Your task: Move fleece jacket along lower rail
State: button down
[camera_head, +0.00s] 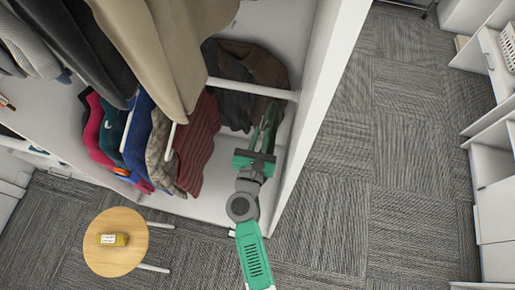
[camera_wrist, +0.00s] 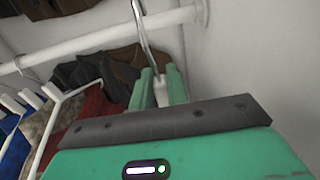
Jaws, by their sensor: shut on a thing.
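My gripper (camera_head: 262,140) is at the right end of the lower rail (camera_head: 253,88), close to the wardrobe's side wall. In the wrist view its green fingers (camera_wrist: 160,90) are shut on the white neck of a hanger (camera_wrist: 161,97). The hanger's metal hook rises across the rail (camera_wrist: 105,45); I cannot tell whether it rests on it. A brown garment (camera_head: 262,68) and a dark grey one (camera_head: 228,66) are beside the gripper. Several other garments, including a maroon ribbed one (camera_head: 197,145), hang to the left. I cannot tell which is the fleece jacket; the held hanger's garment is hidden.
Longer coats, including a beige one (camera_head: 185,50), hang above and to the left. The white side panel (camera_head: 322,95) is close on the right. Carpet (camera_head: 350,170) lies clear to the right.

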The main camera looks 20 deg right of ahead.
jog(key=b+x, duration=0.4)
jog(key=x, duration=0.7)
jog(key=shift+w+d, duration=0.25)
jog(key=shift+w, duration=0.05)
jog(key=shift+w+d+f, duration=0.1)
jog(key=shift+w+f, duration=0.05)
jog(key=shift+f, duration=0.05)
jog(key=shift+f+b, duration=0.7)
jog(key=shift+b, duration=0.3)
jog(key=c, duration=1.3)
grip_release()
jog(key=shift+f, duration=0.15)
